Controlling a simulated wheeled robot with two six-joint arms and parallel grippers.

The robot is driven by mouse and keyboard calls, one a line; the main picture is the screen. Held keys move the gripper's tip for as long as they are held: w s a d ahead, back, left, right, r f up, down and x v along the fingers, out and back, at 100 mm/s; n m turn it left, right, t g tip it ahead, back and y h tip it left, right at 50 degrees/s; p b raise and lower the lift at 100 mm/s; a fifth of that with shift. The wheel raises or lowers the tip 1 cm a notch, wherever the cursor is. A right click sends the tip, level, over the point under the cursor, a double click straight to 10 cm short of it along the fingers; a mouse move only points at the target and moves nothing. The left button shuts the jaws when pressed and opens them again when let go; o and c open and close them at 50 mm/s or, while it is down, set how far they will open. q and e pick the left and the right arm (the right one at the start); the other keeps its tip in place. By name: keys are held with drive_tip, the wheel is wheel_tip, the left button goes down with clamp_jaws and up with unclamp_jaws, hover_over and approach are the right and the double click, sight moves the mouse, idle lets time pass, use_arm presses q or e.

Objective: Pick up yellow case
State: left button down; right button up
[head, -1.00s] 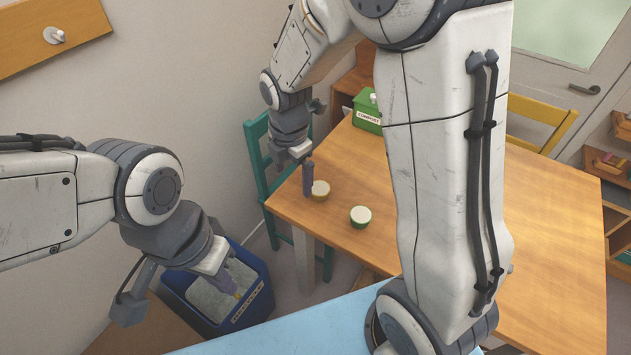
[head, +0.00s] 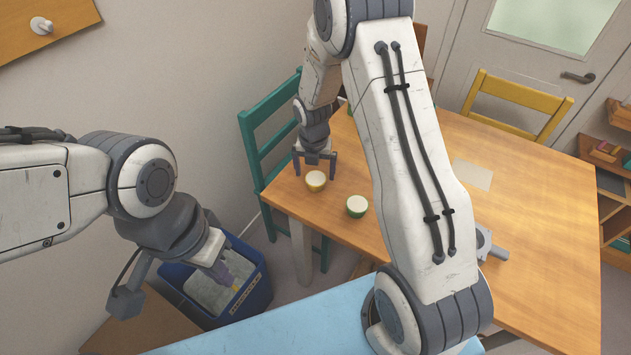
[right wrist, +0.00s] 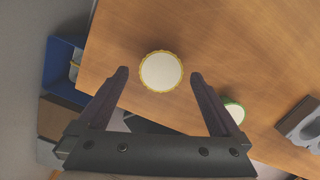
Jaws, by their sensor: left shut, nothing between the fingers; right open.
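The yellow case (head: 316,184) is a small round container with a pale top and a yellow rim. It stands on the wooden table near its left edge. The right wrist view shows it from above (right wrist: 161,72), between and slightly beyond the fingertips of my right gripper (right wrist: 160,76). This gripper (head: 315,170) is open and empty, with its fingers behind or to the sides of the case in the head view; contact cannot be told. My left gripper (head: 228,278) is shut and empty, over the blue bin (head: 262,290).
A similar green case (head: 357,206) stands close by, to the right of the yellow one. A grey object (head: 490,247) and a flat pale sheet (head: 472,175) lie further right. A teal chair (head: 255,150) is beside the table's left side.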

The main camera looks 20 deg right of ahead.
sight(316, 178)
wheel_tip(316, 178, down, 4)
drive_tip(key=shift+w+d+r, duration=0.15)
drive_tip(key=c, duration=1.3)
drive_tip(key=shift+r, duration=0.1)
